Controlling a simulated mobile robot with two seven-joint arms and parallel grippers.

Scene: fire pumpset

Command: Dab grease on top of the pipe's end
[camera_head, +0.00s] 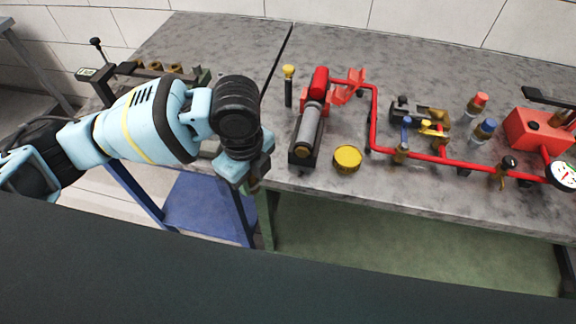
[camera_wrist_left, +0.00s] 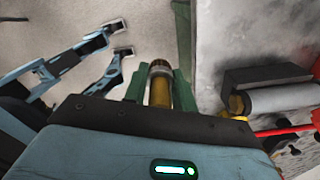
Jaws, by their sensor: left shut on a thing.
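My left gripper (camera_head: 250,180) hangs at the front edge of the grey bench. In the left wrist view, its green fingers (camera_wrist_left: 160,88) are shut on a brass-coloured pipe-like piece (camera_wrist_left: 160,92), whose dark round end shows beyond the fingertips. In the head view this piece is mostly hidden by the gripper. A round yellow tin (camera_head: 347,158), perhaps the grease, stands near the bench's front edge, to the right of the gripper. A dark stick with a yellow head (camera_head: 289,85) stands farther back. My right gripper is not seen in the head view.
A grey roller in a dark holder (camera_head: 309,130) stands close right of my left gripper. Red piping (camera_head: 374,110) with valves and a gauge (camera_head: 563,174) fills the right side. Brass fittings (camera_head: 155,66) sit at the left. A blue shelf (camera_head: 205,205) lies below.

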